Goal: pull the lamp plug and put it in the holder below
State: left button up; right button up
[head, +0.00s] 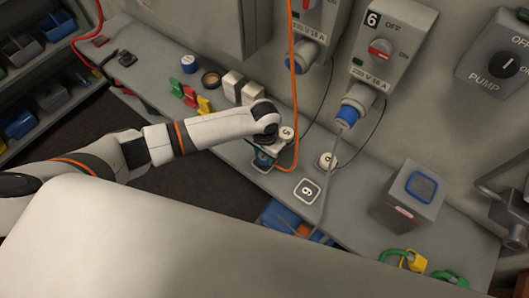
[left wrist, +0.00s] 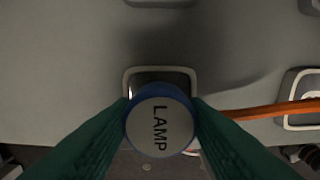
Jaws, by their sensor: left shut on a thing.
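The lamp plug (left wrist: 160,128) has a round grey face marked LAMP and a blue rim. In the left wrist view it sits between the two green fingers of my left gripper (left wrist: 160,125), which is shut on it. A pale square-framed holder (left wrist: 132,78) shows right behind the plug; whether the plug is inside it or just in front I cannot tell. In the head view my left gripper (head: 265,152) is at the bench's front edge, and the arm hides most of the plug. An orange cable (head: 294,80) hangs from above to this spot. My right gripper is not in view.
Switched socket 6 (head: 380,55) holds a blue plug (head: 348,114) with a grey cable. Another socket (head: 305,52) is left of it.

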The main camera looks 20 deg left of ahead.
pick_arm(q)
jog(key=shift+p, duration=0.4)
jog(key=shift+f, duration=0.4)
jog(key=o, duration=1.4)
